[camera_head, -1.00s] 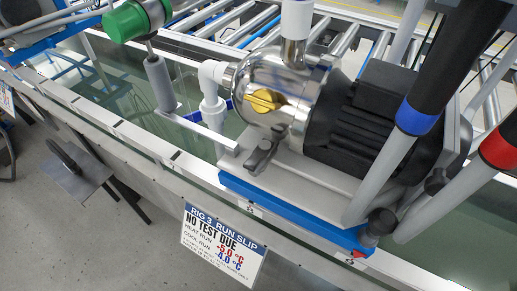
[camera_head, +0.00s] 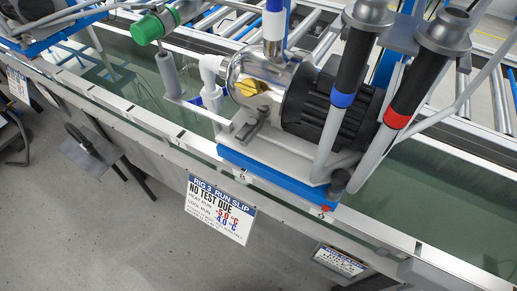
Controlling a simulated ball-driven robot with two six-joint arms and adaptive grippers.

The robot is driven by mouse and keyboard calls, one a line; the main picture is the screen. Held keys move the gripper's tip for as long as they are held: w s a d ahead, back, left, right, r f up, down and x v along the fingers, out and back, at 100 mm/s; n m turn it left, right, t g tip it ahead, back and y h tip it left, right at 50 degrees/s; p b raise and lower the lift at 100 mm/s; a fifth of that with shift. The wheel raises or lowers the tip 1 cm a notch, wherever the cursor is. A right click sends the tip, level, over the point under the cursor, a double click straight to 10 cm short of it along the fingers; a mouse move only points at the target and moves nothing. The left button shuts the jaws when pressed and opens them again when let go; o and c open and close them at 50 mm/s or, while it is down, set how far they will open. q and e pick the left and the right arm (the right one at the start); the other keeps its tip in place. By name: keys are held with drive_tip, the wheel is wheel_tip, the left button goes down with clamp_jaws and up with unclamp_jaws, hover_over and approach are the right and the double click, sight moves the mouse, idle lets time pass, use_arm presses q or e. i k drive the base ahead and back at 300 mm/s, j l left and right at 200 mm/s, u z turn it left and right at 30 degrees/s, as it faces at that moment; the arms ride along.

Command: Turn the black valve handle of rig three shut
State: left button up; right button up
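Rig three is a shiny metal pump (camera_head: 262,85) with a black ribbed motor (camera_head: 325,105) on a grey base with a blue edge. Its sign, the rig 3 run slip (camera_head: 221,208), hangs on the front rail and reads "NO TEST DUE". Two upright grey pipes have black sleeves, one with a blue band (camera_head: 343,99) and one with a red band (camera_head: 397,121). A dark lever (camera_head: 251,127) lies at the pump's front foot, and a black knob (camera_head: 339,180) is at the base's right corner. I cannot tell which is the valve handle. Neither gripper is in view.
A dark curved handle on a grey plate (camera_head: 88,151) juts from the front. A second sign (camera_head: 339,261) is at lower right. Grey floor is clear in front.

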sight(250, 126)
drive_tip(key=k+l, duration=0.15)
drive_tip(key=l, duration=0.2)
drive_tip(key=k+l+z, duration=0.1)
drive_tip(key=l, duration=0.2)
drive_tip(key=k+l, duration=0.15)
drive_tip(key=l, duration=0.2)
drive_tip(key=l+z, duration=0.1)
drive_tip(key=l, duration=0.2)
